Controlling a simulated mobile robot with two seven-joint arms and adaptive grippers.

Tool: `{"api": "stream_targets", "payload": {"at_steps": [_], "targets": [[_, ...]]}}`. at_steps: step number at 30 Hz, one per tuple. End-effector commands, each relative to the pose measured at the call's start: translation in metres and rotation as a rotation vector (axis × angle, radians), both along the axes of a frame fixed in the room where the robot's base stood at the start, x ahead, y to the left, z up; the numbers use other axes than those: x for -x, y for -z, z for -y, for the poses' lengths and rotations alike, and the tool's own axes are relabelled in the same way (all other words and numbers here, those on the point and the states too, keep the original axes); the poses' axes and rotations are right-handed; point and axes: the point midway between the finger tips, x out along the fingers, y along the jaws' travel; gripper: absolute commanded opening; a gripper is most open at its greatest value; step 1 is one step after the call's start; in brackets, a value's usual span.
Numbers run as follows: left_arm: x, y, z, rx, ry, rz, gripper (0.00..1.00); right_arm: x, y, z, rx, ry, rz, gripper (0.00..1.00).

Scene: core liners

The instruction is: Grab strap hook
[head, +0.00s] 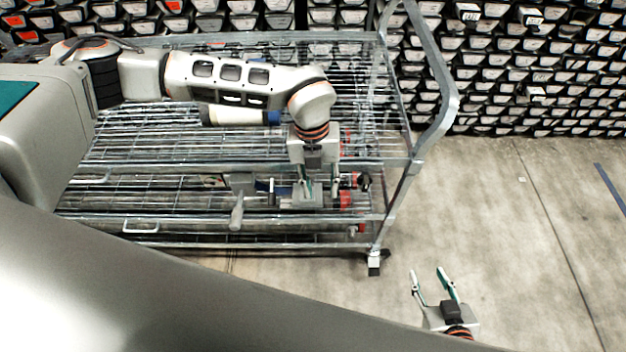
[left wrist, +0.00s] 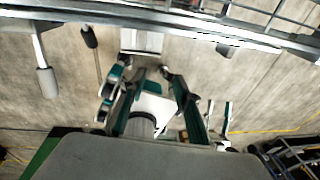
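My left gripper (head: 320,186) reaches down over the near side of the wire cart (head: 210,165). Its fingers stand apart in the head view and also in the left wrist view (left wrist: 154,74). A pale piece (left wrist: 154,105) shows between the fingers in the left wrist view; I cannot tell whether they touch it. No strap hook can be made out with certainty. A grey-handled item (head: 237,212) hangs at the cart's near side, left of the gripper. My right gripper (head: 431,278) is open and empty over the floor, right of the cart.
Red pieces (head: 345,198) sit close to the right of my left gripper. A white cylinder with a blue end (head: 235,116) lies on the cart under my left arm. Racks of core trays (head: 530,70) line the back. The floor (head: 500,230) at right is clear.

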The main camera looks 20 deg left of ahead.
Motion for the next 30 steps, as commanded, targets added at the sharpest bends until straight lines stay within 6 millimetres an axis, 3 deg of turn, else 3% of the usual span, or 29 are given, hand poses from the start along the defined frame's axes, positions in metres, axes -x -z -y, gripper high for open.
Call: {"api": "stream_targets", "payload": {"at_steps": [1,3,7,17,24,30], "targets": [[-0.013,-0.005,-0.017,-0.052,-0.021,0.033,0.32,0.000,-0.001,0.000,0.000,0.000,0.000,0.40],[-0.024,-0.009,-0.032,-0.098,-0.044,0.060,0.32,0.000,-0.002,0.000,0.000,0.000,0.001,0.40],[-0.033,-0.008,-0.044,-0.136,-0.064,0.082,0.32,0.000,-0.002,0.000,0.000,0.000,0.001,0.40],[-0.031,0.023,-0.044,-0.140,-0.063,0.083,0.32,0.001,-0.006,-0.001,-0.001,-0.001,-0.003,0.40],[-0.029,0.057,-0.042,-0.138,-0.064,0.083,0.32,0.001,-0.010,-0.002,-0.002,0.000,-0.003,0.40],[-0.029,0.067,-0.043,-0.138,-0.064,0.084,0.32,0.001,-0.011,-0.002,-0.002,0.000,-0.003,0.40]]}}
